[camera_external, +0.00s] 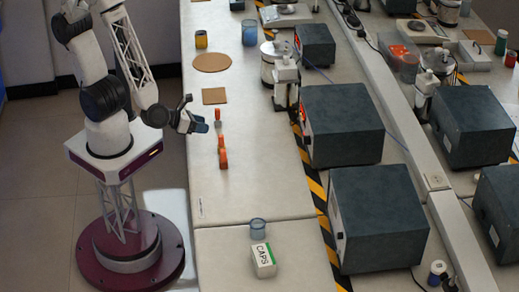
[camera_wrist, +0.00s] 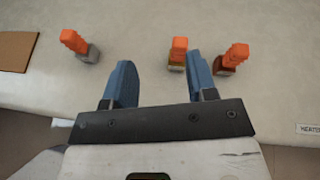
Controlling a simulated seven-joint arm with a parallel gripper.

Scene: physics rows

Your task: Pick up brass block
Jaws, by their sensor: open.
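Three small metal blocks with orange tops stand in a row on the pale bench. The middle one in the wrist view has a yellowish, brass-coloured base; this brass block (camera_wrist: 177,57) appears just left of my right fingertip and farther out. A grey block (camera_wrist: 88,52) is at the left, and a brownish, copper-like block (camera_wrist: 230,64) is at the right, beyond the right finger. My gripper (camera_wrist: 159,75) has blue fingers, spread and empty. In the external view my gripper (camera_external: 203,127) is at the bench's left edge, left of the row, where the middle block (camera_external: 222,142) partly overlaps its neighbour.
A brown square pad (camera_external: 214,96) and a round pad (camera_external: 212,62) lie farther up the bench. A glass beaker (camera_external: 258,228) and a CAPS box (camera_external: 264,261) stand lower down. Dark equipment boxes (camera_external: 342,125) line the right. Bench around the blocks is clear.

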